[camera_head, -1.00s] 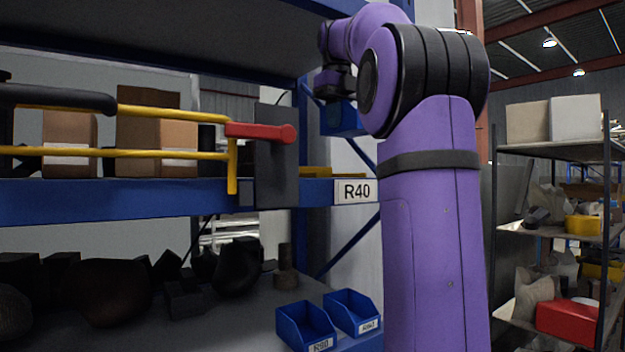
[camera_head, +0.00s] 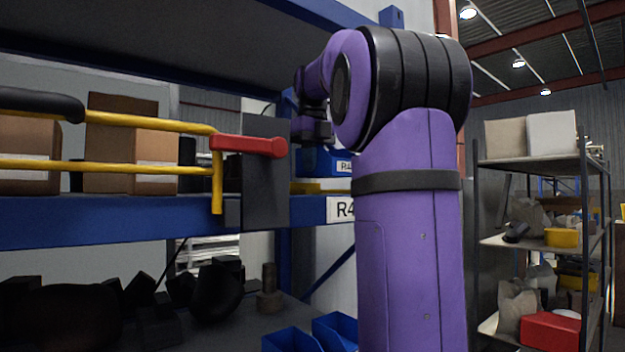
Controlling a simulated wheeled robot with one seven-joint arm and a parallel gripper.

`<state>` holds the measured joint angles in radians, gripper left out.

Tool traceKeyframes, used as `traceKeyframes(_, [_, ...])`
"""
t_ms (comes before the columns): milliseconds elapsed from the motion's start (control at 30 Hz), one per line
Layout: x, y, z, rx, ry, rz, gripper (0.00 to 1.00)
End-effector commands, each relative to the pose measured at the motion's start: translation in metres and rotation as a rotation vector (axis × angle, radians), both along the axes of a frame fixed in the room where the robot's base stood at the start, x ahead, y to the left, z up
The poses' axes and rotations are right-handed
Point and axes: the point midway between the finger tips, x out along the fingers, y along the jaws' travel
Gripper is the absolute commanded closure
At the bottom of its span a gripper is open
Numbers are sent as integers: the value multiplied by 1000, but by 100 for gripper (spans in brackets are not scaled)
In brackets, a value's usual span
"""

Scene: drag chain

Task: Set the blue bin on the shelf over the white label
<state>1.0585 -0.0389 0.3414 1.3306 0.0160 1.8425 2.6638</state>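A blue bin (camera_head: 316,162) with a white front label is in the head view, just above the blue shelf edge and partly hidden by my arm. My gripper (camera_head: 318,138), dark and small, is at the bin's top. The bin moves with it, so it appears shut on the bin, though its fingertips are hidden. I cannot tell whether the bin touches the shelf.
Yellow rails with a red end (camera_head: 248,145) and a dark upright panel (camera_head: 265,180) stand left of the bin. Cardboard boxes (camera_head: 155,150) sit farther left on the shelf. Two blue bins (camera_head: 290,340) are below. A rack (camera_head: 530,162) stands at right.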

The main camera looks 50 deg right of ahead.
Motion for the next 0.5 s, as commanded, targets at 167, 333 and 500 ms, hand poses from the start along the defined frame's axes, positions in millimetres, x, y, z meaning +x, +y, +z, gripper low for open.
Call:
traceKeyframes(167, [-1, 0, -21, 1, 3, -3, 100])
traceKeyframes(333, [-1, 0, -36, -1, 1, -2, 100])
traceKeyframes(500, [-1, 0, -37, -1, 0, -1, 100])
